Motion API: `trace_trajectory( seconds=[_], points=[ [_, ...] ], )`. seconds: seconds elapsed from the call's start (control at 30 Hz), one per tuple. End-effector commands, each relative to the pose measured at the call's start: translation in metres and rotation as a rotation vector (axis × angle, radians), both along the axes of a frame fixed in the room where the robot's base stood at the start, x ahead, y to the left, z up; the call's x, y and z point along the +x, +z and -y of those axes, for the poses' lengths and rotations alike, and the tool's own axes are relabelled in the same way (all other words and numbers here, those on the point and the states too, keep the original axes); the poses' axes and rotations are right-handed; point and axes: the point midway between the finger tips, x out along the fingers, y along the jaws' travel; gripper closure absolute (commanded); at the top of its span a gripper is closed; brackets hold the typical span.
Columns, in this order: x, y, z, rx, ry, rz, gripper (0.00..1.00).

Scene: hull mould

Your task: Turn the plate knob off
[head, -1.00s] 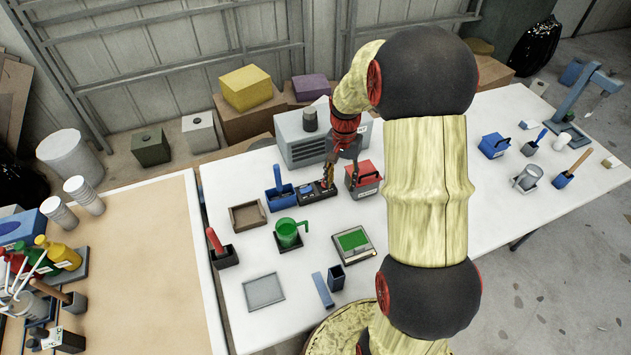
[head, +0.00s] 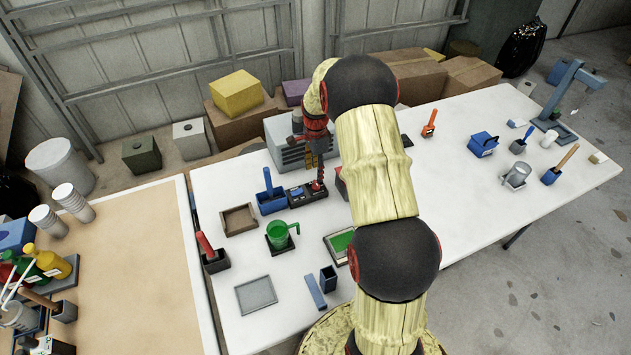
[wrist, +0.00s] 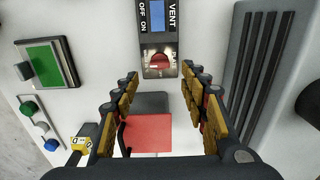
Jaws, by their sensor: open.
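The dark control box (head: 300,193) lies on the white table, beside the grey louvred machine. Which way the knob points is too small to tell. My gripper (wrist: 158,80) is open and empty, its fingers either side of the knob's line and apart from it. In the head view my gripper (head: 318,168) hangs just above the box's right end.
The grey louvred machine (wrist: 258,60) stands close beside my right finger in the wrist view. A red box (wrist: 152,135) sits below and between the fingers there. A blue holder (head: 272,203) stands left of the control box. A green-screened device (wrist: 45,64) lies to the left.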

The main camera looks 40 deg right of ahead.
Motion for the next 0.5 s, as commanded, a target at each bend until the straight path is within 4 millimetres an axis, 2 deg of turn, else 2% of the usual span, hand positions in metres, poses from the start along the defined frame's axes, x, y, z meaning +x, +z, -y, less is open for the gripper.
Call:
trace_trajectory(
  seconds=[0.3,0.5],
  points=[
    [-0.001,-0.050,0.000,0.001,0.002,-0.002,0.56],
    [0.000,-0.061,0.000,0.000,0.002,0.000,0.56]
  ],
)
